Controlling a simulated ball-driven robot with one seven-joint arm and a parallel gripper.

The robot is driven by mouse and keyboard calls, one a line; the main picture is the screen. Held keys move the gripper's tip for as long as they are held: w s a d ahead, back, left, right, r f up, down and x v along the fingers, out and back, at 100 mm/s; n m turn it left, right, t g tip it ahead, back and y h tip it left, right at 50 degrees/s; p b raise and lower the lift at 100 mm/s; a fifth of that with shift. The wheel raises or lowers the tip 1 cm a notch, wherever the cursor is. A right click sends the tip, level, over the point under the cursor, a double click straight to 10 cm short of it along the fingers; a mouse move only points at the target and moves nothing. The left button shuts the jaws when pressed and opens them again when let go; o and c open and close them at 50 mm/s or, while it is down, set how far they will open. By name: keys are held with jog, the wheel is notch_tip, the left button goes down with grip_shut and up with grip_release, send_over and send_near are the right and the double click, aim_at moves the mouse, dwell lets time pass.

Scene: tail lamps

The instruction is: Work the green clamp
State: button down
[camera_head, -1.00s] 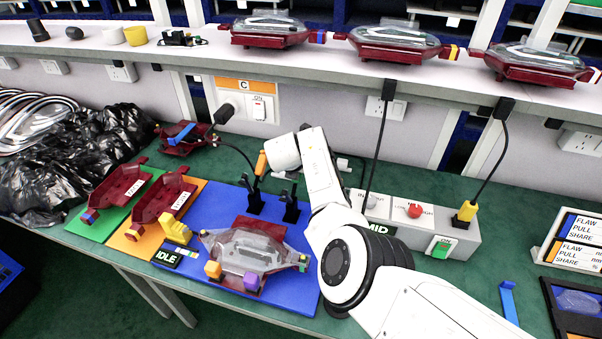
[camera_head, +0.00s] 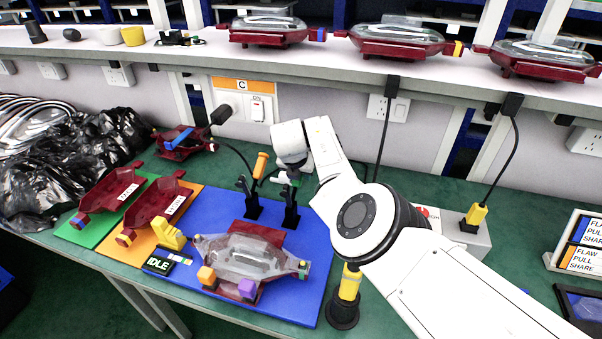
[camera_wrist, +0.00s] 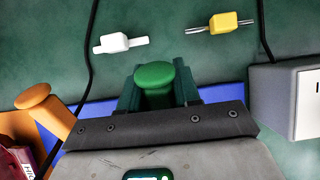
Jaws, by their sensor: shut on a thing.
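The green clamp (camera_head: 290,213) stands on the blue board as a dark upright toggle clamp, its upper part partly hidden by my gripper. In the wrist view its green knob (camera_wrist: 155,76) sits between my dark fingers. My gripper (camera_head: 287,174) reaches down from behind and is shut on this green handle. Beside it on the left stands a second dark clamp (camera_head: 251,207) with an orange handle (camera_head: 261,163); that orange handle also shows at the left of the wrist view (camera_wrist: 32,96). A clear-topped red lamp (camera_head: 243,258) lies on the board in front of the clamps.
Red housings lie on green and orange mats to the left. A grey control box (camera_head: 470,236) stands right, partly behind my arm. Cables hang behind; a shelf holds finished lamps.

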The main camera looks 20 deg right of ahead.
aim_at(295, 183)
jog(key=shift+f, duration=0.1)
jog(key=c, duration=0.9)
grip_release()
jog(key=p+v, duration=0.3)
jog(key=p, duration=0.1)
jog(key=shift+w, duration=0.15)
jog(key=p+v, duration=0.3)
jog(key=shift+p+v, duration=0.6)
jog(key=shift+v, duration=1.85)
jog(key=shift+f, duration=0.1)
